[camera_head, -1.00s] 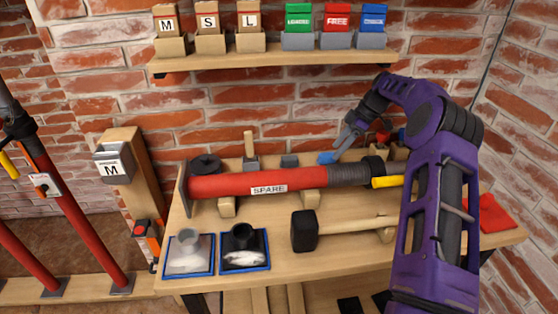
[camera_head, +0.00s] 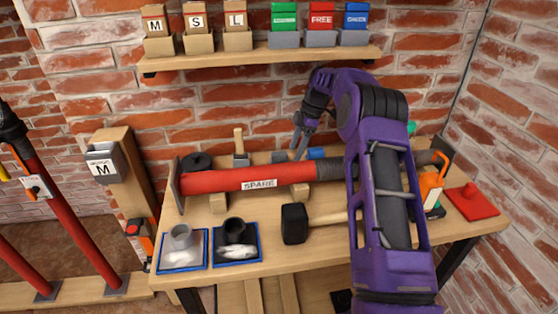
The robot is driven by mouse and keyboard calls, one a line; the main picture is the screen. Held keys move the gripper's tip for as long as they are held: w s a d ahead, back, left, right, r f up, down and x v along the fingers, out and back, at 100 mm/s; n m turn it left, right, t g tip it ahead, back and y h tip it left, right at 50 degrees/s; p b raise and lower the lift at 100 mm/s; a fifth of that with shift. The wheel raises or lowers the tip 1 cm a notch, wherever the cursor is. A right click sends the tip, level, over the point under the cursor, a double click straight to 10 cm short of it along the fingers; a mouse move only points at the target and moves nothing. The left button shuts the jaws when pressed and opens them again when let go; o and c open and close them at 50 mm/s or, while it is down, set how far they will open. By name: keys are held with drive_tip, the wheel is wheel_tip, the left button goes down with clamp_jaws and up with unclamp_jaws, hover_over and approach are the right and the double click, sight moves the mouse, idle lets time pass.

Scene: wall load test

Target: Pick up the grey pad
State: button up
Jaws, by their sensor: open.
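A small grey block (camera_head: 280,157), which looks like the grey pad, lies at the back of the bench behind the red prop tube marked SPARE (camera_head: 222,180). Its lower part is hidden by the tube. A blue block (camera_head: 316,153) sits to its right. My gripper (camera_head: 298,151) points down, open, with its fingers over the space between the grey and blue blocks. The fingertips are close to the grey block, on its right. I cannot tell whether they touch it. Nothing shows between the fingers.
The tube lies across the bench (camera_head: 275,262) in front of the blocks. A wooden-handled tool (camera_head: 240,146) stands left of the grey block. A black-headed mallet (camera_head: 295,223) and two blue trays (camera_head: 181,266) are nearer. A red pad (camera_head: 471,202) lies right. A shelf (camera_head: 262,57) hangs above.

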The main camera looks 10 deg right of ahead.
sight(280, 153)
drive_tip(key=a, duration=0.5)
drive_tip(key=shift+f, duration=0.55)
clamp_jaws()
